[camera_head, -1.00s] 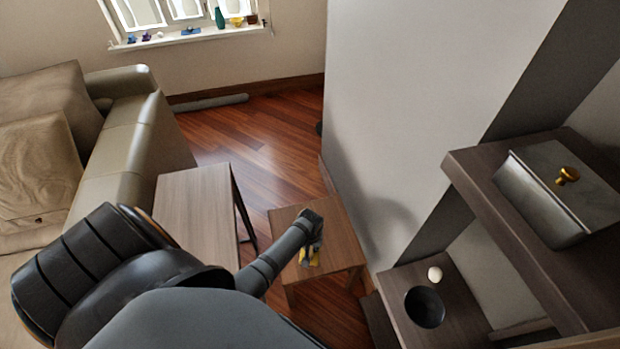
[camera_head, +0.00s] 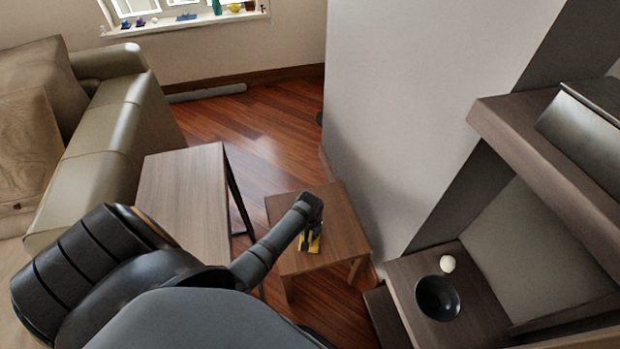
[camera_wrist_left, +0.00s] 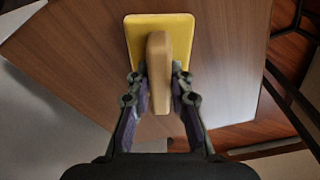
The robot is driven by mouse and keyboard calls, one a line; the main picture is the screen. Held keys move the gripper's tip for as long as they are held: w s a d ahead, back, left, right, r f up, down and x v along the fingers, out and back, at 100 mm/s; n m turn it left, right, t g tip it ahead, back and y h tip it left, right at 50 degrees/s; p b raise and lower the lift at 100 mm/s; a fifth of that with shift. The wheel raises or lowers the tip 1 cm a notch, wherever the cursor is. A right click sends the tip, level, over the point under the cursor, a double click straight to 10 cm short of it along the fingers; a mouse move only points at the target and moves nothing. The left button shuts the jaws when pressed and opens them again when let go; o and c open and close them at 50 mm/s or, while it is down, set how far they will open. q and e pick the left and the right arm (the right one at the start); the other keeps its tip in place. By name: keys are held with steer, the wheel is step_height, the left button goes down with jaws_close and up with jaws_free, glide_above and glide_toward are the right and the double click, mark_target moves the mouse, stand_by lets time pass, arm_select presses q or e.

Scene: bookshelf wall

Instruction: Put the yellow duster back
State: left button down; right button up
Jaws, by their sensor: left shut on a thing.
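The yellow duster (camera_wrist_left: 178,31) has a flat yellow pad and a pale tan handle. In the left wrist view my left gripper (camera_wrist_left: 160,88) is shut on the duster's handle, one finger on each side. In the head view the duster (camera_head: 314,243) shows as a small yellow patch just below my left gripper (camera_head: 309,236), over the small brown side table (camera_head: 345,236). I cannot tell whether the duster touches the tabletop. My right gripper is not in view.
A longer wooden table (camera_head: 182,190) stands left of the side table. A beige sofa (camera_head: 105,130) is farther left. On the right, a low shelf (camera_head: 410,270) holds a black bowl (camera_head: 438,298) and white ball (camera_head: 447,263), with a higher shelf (camera_head: 545,150) above.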

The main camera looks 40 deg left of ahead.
mark_target(310, 233)
arm_select(q)
steer(key=c, duration=1.2)
jaws_free()
steer(key=shift+r, duration=0.35)
steer(key=r+p, duration=0.1)
steer(key=r, duration=0.3)
steer(key=r+p, duration=0.1)
steer(key=r, duration=0.1)
steer(key=shift+s+d+p, duration=0.2)
steer(key=shift+s+p, duration=0.1)
steer(key=shift+p, duration=0.05)
steer(key=r, duration=0.1)
steer(key=r+p, duration=0.1)
steer(key=r, duration=0.3)
steer(key=shift+s+d+r, duration=0.15)
steer(key=shift+s, duration=0.25)
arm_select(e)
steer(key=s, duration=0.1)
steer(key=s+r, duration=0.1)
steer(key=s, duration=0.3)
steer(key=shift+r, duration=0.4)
arm_select(q)
steer(key=shift+d, duration=0.1)
